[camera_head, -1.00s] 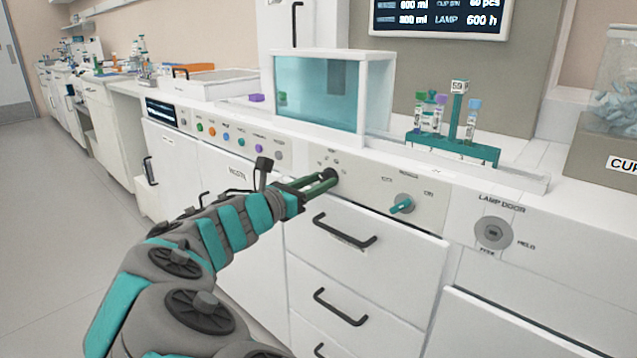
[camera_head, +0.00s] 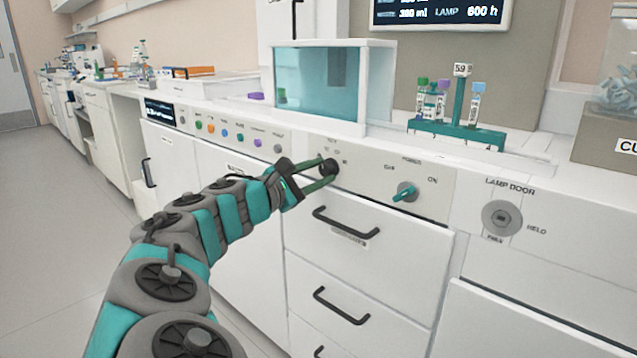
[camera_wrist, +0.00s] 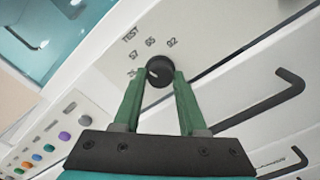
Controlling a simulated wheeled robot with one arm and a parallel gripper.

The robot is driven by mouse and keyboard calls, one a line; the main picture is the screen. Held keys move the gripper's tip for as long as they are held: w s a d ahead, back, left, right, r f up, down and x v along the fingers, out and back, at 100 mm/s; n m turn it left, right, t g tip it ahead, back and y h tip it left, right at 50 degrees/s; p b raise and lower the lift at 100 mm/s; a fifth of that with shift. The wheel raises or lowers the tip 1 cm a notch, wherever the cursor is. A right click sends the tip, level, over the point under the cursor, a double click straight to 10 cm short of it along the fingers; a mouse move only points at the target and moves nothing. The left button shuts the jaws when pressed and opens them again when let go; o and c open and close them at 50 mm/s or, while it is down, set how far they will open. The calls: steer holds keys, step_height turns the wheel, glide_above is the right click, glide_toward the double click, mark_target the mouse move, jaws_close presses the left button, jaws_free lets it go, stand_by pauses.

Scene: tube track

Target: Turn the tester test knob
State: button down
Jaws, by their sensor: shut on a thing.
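The test knob (camera_wrist: 159,71) is a round black dial on the white front panel, with "TEST" and several number marks around it in the wrist view. It also shows in the head view (camera_head: 329,167), above the top drawer. My gripper (camera_wrist: 154,82) has its two green fingers on either side of the knob, shut on it. In the head view my gripper (camera_head: 322,174) reaches the panel from the lower left and partly hides the knob's left side. The fingertips cover part of the dial's lower edge.
A teal switch (camera_head: 404,192) sits right of the knob, and a round lamp door dial (camera_head: 502,217) farther right. Black drawer handles (camera_head: 347,228) stick out below. A glass-fronted tank (camera_head: 320,85) and a tube rack (camera_head: 457,132) stand on the counter above.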

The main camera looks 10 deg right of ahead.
steer(key=m+b, duration=0.4)
steer(key=m, duration=0.1)
steer(key=shift+f+m, duration=0.15)
steer(key=shift+m, duration=0.25)
steer(key=shift+m+b, duration=0.7)
steer(key=shift+b, duration=0.1)
steer(key=shift+c, duration=2.3)
jaws_free()
steer(key=v, duration=0.7)
steer(key=shift+s+a, duration=0.25)
steer(key=shift+a, duration=0.05)
